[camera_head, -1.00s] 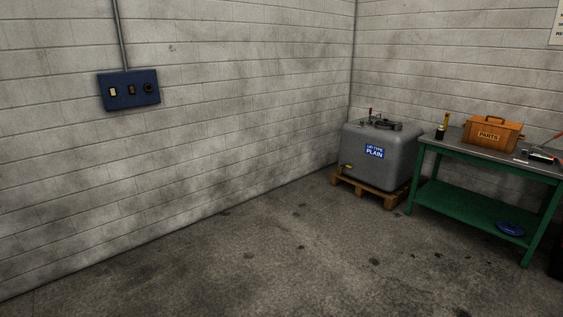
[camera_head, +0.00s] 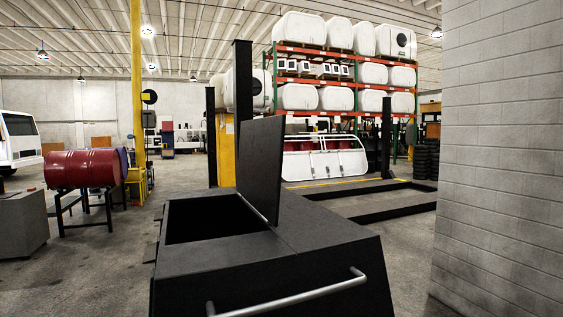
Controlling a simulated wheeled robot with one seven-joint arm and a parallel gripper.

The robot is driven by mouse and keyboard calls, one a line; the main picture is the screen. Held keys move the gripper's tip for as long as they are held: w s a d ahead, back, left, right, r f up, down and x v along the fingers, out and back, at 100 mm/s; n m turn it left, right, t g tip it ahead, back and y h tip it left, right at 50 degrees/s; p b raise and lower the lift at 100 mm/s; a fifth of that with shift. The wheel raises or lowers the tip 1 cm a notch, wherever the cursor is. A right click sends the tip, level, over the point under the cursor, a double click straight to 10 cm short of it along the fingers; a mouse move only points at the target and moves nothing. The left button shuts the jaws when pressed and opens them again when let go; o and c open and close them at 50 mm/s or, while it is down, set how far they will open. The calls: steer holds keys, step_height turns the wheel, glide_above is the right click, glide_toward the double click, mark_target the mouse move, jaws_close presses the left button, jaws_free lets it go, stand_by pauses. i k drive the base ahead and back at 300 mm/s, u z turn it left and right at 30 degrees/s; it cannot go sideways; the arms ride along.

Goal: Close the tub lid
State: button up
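A black tub (camera_head: 172,222) stands low in the foreground, with a rectangular opening and a dark interior whose contents I cannot make out. Its flat black lid (camera_head: 263,170) stands open, nearly upright, along the right side of the opening. A flat black top surface (camera_head: 305,222) continues to the right of the lid. A silver bar handle (camera_head: 290,297) runs across the near side. My gripper is not in view.
A grey block wall (camera_head: 505,150) closes off the right side. A red drum (camera_head: 82,168) lies on a stand at left, near a grey box (camera_head: 22,220). A yellow post (camera_head: 137,90) and racks of white tanks (camera_head: 298,97) stand behind. Open floor (camera_head: 100,255) lies left of the tub.

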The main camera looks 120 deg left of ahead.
mark_target(262, 140)
steer(key=u, duration=2.25)
steer(key=i, duration=4.65)
steer(key=u, duration=1.05)
